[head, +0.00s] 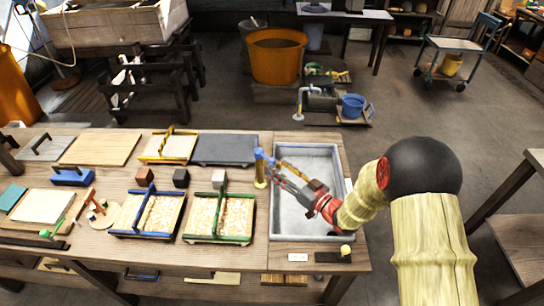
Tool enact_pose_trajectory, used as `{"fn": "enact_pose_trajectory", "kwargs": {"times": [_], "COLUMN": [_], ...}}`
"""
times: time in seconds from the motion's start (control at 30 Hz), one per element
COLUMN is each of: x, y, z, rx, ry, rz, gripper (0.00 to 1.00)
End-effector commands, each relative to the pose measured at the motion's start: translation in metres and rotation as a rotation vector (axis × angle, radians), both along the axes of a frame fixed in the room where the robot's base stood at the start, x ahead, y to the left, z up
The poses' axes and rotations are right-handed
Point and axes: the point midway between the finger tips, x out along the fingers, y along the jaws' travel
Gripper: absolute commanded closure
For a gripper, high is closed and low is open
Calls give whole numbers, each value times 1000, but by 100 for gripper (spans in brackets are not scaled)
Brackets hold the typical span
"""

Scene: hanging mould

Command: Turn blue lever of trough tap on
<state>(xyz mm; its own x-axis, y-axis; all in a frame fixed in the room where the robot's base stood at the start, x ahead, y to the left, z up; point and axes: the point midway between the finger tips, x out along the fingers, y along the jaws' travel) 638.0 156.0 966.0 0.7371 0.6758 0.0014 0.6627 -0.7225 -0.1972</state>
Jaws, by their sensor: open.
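The trough tap (261,179) stands at the left rim of the grey trough (289,222), with a yellow post and a yellow spout reaching over the trough. Its blue lever (259,154) is at the top of the post. My gripper (276,172) reaches in from the right over the trough, its fingertips close to the tap, just right of and below the lever. It is open and holds nothing that I can see. Whether a finger touches the lever or the spout is too small to tell. The trough floor looks bare and grey.
Moulds with blue (118,228) and green (188,236) frames lie left of the trough. A dark slab (225,149) and a yellow-handled mould (155,157) lie behind them. A small yellow knob (346,250) stands at the front right. The floor behind the bench is partly clear.

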Motion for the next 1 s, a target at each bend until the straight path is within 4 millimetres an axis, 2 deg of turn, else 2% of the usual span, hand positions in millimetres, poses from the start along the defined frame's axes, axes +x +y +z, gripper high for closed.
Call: {"fn": "enact_pose_trajectory", "kwargs": {"times": [0.3, 0.43, 0.83, 1.0], "x": [35, 46, 51, 51], "y": [34, 42, 46, 46], "z": [-1, -1, 1, 1], "rx": [-2, -1, -2, -2], "ry": [-1, -1, 0, 0], "rz": [1, 0, -2, -2], "gripper": [59, 59, 60, 70]}}
